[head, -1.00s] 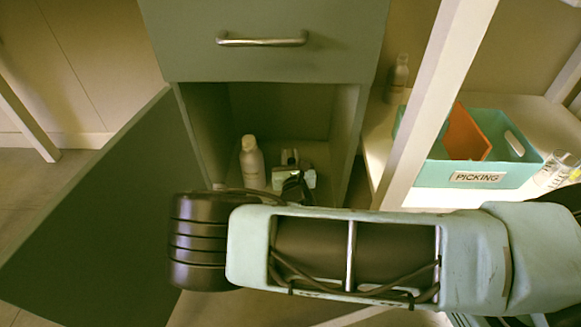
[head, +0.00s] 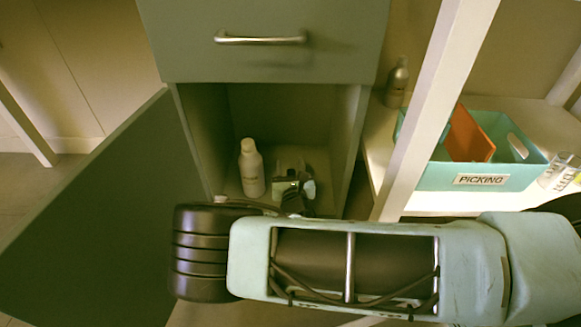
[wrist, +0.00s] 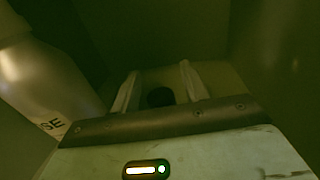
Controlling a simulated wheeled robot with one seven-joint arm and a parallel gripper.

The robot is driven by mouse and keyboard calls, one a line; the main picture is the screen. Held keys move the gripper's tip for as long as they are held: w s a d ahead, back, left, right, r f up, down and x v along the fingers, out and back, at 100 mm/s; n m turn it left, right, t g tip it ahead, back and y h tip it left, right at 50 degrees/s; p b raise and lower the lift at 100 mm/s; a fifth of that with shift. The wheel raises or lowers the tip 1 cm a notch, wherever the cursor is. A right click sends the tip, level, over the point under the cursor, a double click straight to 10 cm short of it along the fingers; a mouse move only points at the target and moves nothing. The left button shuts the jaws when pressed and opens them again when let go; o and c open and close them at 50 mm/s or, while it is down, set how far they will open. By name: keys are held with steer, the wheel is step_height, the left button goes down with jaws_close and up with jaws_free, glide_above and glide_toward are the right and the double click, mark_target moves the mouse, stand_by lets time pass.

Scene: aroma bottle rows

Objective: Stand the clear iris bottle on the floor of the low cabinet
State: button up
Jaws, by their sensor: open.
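The low cabinet (head: 352,140) stands with its door open, and my gripper (head: 295,185) is inside it, low over the floor. In the wrist view my gripper (wrist: 158,88) has its two pale fingers apart. A dark round thing (wrist: 160,97), perhaps a bottle's cap, shows between them; I cannot tell whether it is the clear iris bottle or whether the fingers touch it. A white bottle (head: 251,172) stands upright on the cabinet floor left of my gripper. It also shows large in the wrist view (wrist: 38,80), with part of a label.
The open door (head: 110,220) lies to the left, and a drawer front (head: 265,60) is above the opening.

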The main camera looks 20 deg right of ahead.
steer(key=s+a+m+g+p, duration=0.55)
steer(key=s+m, duration=0.35)
steer(key=s, duration=0.5)
steer(key=s+a+r+m+g+y, duration=0.4)
steer(key=s+a+r+m+g, duration=0.1)
steer(key=a+r+m+g, duration=0.25)
steer(key=s+r+m+g+y, duration=0.1)
steer(key=s+r+m+g, duration=0.15)
steer(key=s+r, duration=0.45)
steer(key=s+r+m+g+y, duration=0.1)
steer(key=s+r+m+g, duration=0.2)
steer(key=r, duration=0.7)
steer(key=s+d+r+m+h, duration=0.1)
steer(key=s+d+r+m, duration=0.1)
steer(key=d, duration=0.3)
steer(key=s+d+r+m+h, duration=0.1)
steer(key=s+d+r+m, duration=0.1)
steer(key=s+d+r, duration=0.2)
steer(key=shift+d+r+t, duration=0.3)
steer(key=shift+d+t, duration=0.15)
steer(key=shift+d, duration=0.15)
